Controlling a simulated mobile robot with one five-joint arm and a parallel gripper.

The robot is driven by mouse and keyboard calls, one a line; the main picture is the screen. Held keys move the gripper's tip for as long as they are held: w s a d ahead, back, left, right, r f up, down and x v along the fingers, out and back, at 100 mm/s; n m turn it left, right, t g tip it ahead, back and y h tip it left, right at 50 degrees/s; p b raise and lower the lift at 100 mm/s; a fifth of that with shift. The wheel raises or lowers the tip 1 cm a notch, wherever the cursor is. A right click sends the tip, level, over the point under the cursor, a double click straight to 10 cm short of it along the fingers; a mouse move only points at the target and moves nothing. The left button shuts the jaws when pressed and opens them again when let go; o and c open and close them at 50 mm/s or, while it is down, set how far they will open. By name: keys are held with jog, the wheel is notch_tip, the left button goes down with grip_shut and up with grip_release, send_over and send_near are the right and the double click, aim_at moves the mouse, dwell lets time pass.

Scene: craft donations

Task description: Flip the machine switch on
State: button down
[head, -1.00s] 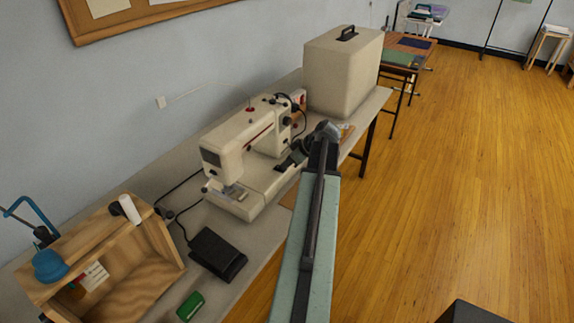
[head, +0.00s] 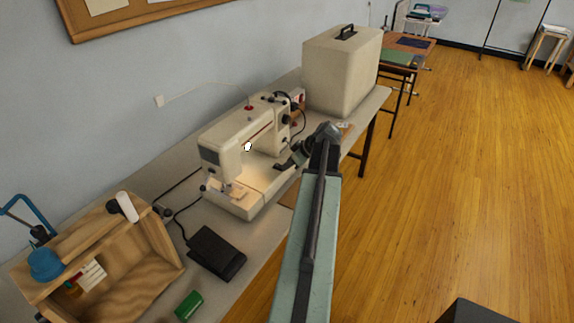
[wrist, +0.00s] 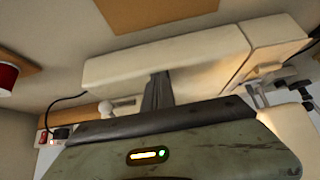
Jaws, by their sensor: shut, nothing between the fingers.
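The cream sewing machine (head: 222,138) stands on the long table against the wall. A small bright lamp (head: 247,146) glows under its arm, and warm light falls on its bed. My gripper (head: 284,166) is shut and empty, in front of the machine's right-hand part. In the wrist view, my gripper (wrist: 160,90) points at the machine's cream body (wrist: 165,62), and a warm glow shows at the right. I cannot tell whether the fingertips touch the machine. I cannot make out the switch itself in either view.
A black foot pedal (head: 216,252), a wooden box (head: 150,245) and a green object (head: 188,305) are at the table's near left. A large cream case (head: 340,75) stands beyond the machine. The wooden floor (head: 460,180) to the right is largely clear.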

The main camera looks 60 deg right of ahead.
jog(key=p+v, duration=1.1)
jog(key=v, duration=0.3)
